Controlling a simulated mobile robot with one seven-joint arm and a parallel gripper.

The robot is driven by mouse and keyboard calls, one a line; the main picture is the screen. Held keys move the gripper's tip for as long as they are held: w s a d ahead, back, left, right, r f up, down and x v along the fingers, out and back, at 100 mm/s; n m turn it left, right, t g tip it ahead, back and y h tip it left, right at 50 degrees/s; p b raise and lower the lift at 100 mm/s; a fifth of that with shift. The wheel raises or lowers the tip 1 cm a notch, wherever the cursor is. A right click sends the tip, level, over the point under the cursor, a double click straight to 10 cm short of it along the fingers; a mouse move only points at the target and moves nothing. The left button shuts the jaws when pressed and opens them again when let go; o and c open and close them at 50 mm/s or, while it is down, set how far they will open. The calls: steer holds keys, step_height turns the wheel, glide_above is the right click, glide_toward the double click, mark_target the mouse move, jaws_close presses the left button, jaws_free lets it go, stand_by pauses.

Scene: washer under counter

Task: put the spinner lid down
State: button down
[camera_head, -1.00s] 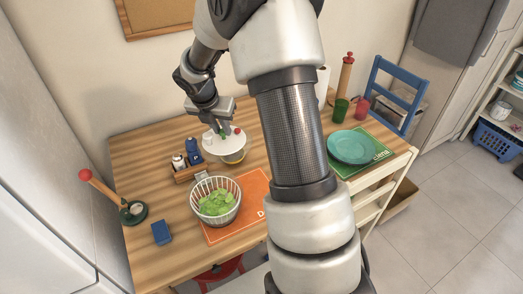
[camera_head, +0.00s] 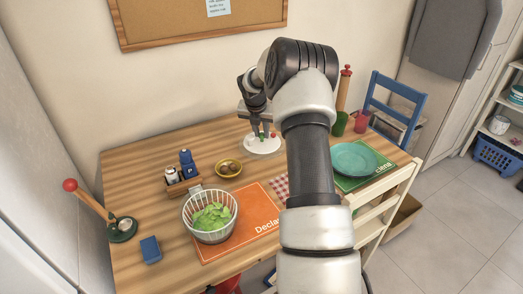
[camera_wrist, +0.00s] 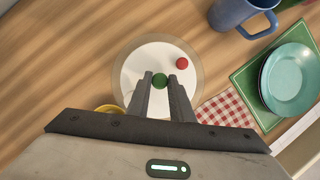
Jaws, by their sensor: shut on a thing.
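The spinner lid (camera_head: 262,145) is a white disc with a clear rim, a green knob in the middle and a red knob near its edge. My gripper (camera_wrist: 160,86) is shut on the green knob (camera_wrist: 159,80) in the wrist view. In the head view my gripper (camera_head: 262,128) is over the back of the wooden table, with the lid level below it. I cannot tell whether the lid touches the table. The spinner bowl (camera_head: 211,212), a white basket with green leaves in it, stands uncovered at the front left.
An orange placemat (camera_head: 240,232) lies by the bowl. A yellow bowl (camera_head: 229,168) and a caddy with shakers (camera_head: 182,185) are left of the lid. A checked napkin (camera_wrist: 226,109), a blue mug (camera_wrist: 240,14) and a teal plate (camera_wrist: 291,76) lie to its right. Bare wood surrounds the lid's left side.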

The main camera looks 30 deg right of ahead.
mark_target(261, 144)
steer(key=shift+f+b, duration=0.45)
steer(key=shift+f, duration=2.7)
steer(key=shift+f, duration=0.2)
steer(key=c, duration=1.6)
jaws_free()
steer(key=shift+o, duration=0.2)
steer(key=shift+r, duration=0.1)
